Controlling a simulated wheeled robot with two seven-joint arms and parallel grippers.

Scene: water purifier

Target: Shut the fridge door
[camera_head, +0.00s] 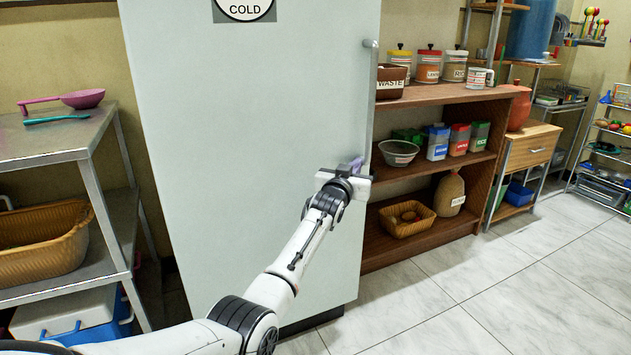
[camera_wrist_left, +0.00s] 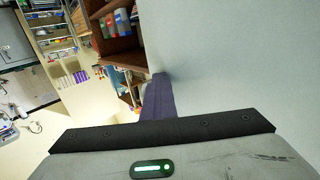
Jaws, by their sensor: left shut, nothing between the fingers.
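The fridge door (camera_head: 240,130) is a tall pale panel with a round COLD label (camera_head: 244,8) near its top. A long vertical metal handle (camera_head: 371,90) runs along its right edge. No fridge interior shows, and I cannot tell whether a small gap is left at the edge. My left gripper (camera_head: 357,164) is shut and empty, beside the lower handle at the door's right edge. In the left wrist view its purple fingers (camera_wrist_left: 158,97) are together, close to the pale door surface (camera_wrist_left: 240,60); contact is unclear. My right gripper is not in view.
A wooden shelf (camera_head: 440,95) with jars, boxes and baskets stands right of the fridge. A metal rack (camera_head: 50,140) with a pink ladle (camera_head: 82,98) and a wicker basket (camera_head: 40,245) stands left. The tiled floor (camera_head: 480,290) at front right is clear.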

